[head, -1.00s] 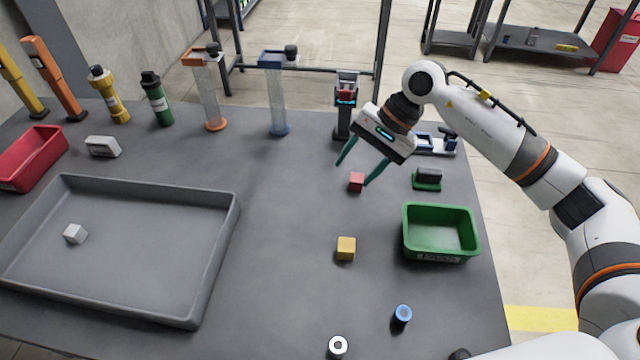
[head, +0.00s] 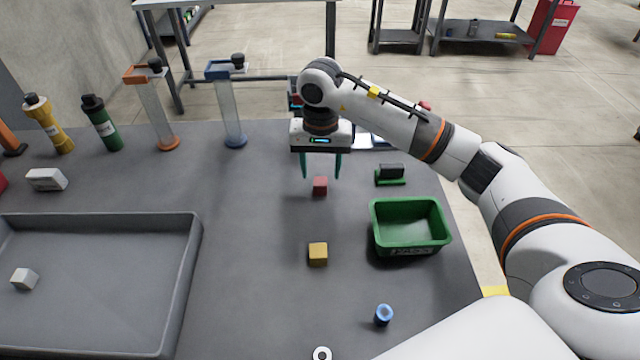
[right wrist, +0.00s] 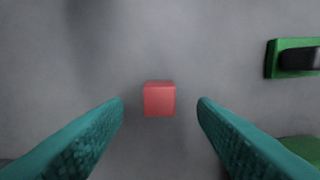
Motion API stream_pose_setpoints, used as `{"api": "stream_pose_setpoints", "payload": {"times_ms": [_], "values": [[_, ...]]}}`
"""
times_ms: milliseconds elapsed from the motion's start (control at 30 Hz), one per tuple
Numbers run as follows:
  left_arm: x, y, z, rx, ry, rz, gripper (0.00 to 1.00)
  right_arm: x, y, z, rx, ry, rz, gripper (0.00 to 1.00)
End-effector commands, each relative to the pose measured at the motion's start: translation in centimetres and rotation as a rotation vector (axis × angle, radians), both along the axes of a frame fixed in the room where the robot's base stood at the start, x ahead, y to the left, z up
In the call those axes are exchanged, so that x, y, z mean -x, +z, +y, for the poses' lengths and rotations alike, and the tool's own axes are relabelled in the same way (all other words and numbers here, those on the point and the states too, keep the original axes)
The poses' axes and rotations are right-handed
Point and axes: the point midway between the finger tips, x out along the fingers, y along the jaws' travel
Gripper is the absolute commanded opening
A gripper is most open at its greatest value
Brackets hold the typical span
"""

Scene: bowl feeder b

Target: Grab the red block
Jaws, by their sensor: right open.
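The red block (head: 320,186) is a small cube on the grey table, right of its middle. In the right wrist view the red block (right wrist: 159,98) lies between the lines of the two teal fingers, just beyond their tips. My right gripper (head: 321,177) is open and empty, pointing down above and slightly behind the block. Its fingers (right wrist: 160,103) are well apart in the right wrist view, with a gap on both sides of the block. My left gripper is not in view.
A yellow cube (head: 318,254) stands in front of the red block. A green bin (head: 410,250) and a green-based black item (head: 390,173) are to the right. A large grey tray (head: 190,262) is at left. Tubes stand behind. Table around the red block is clear.

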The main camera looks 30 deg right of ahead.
Motion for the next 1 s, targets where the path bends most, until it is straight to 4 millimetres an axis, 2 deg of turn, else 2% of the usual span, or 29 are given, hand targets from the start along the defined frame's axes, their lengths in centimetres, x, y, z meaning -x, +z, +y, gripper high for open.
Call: {"api": "stream_pose_setpoints", "payload": {"times_ms": [100,233,533,800,833,1000], "values": [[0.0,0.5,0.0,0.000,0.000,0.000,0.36,0.1,-2.0,0.1,-0.001,-0.001,0.006,0.53],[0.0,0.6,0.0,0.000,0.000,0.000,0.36,0.1,-3.6,0.1,-0.001,0.000,0.004,0.53],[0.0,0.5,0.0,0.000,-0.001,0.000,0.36,0.0,-4.1,0.1,0.000,-0.001,0.000,0.53],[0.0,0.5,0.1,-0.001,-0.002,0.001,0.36,0.0,-4.1,0.1,-0.001,0.000,0.001,0.09],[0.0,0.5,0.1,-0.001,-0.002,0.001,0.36,0.0,-4.1,0.1,-0.001,0.000,0.001,0.05],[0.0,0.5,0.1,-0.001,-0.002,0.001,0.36,0.0,-4.1,0.1,0.000,0.000,0.000,0.05]]}}
